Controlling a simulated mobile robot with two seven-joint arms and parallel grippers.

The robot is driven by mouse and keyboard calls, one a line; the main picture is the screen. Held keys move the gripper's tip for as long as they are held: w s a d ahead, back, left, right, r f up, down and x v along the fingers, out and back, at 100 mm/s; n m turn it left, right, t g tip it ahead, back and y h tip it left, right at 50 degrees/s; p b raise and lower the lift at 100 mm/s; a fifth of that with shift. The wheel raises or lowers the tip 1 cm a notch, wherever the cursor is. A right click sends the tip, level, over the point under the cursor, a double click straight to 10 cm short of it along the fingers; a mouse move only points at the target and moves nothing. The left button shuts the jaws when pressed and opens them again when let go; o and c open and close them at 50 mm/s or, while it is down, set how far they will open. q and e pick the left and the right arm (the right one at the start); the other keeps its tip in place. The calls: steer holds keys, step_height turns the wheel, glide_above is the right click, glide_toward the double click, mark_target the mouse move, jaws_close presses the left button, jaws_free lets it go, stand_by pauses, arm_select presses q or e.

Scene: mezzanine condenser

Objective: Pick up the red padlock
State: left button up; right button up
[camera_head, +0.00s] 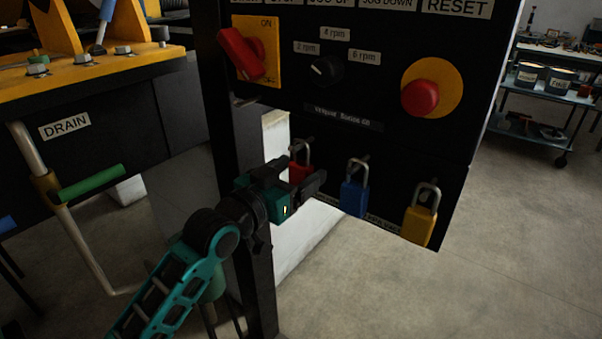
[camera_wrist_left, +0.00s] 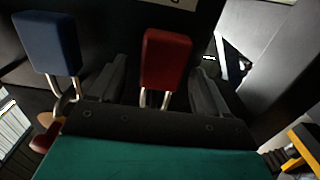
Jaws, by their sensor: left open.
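The red padlock (camera_head: 298,171) hangs by its shackle at the left of a row on the black control panel, partly hidden behind my left gripper (camera_head: 301,177). In the left wrist view the red padlock (camera_wrist_left: 166,60) shows between the two spread dark fingers of my left gripper (camera_wrist_left: 160,84). A gap shows on each side, and the fingers do not look closed on it. How far the padlock lies in depth from the fingertips is hard to tell. My right gripper is not in view.
A blue padlock (camera_head: 354,197) and a yellow padlock (camera_head: 419,224) hang to the right on the same panel. Above are a red rotary switch (camera_head: 240,53), a black knob (camera_head: 326,70) and a red button (camera_head: 421,97). A green-handled drain pipe (camera_head: 92,186) stands left.

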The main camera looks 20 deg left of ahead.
arm_select(q)
steer(key=c, duration=1.2)
steer(key=shift+r, duration=0.5)
steer(key=shift+r+p+v, duration=0.2)
steer(key=shift+v, duration=4.3)
steer(key=shift+r+p+v, duration=0.15)
steer(key=shift+p+v, duration=0.05)
steer(key=shift+v, duration=4.3)
steer(key=shift+r+p, duration=0.85)
steer(key=shift+p, duration=0.2)
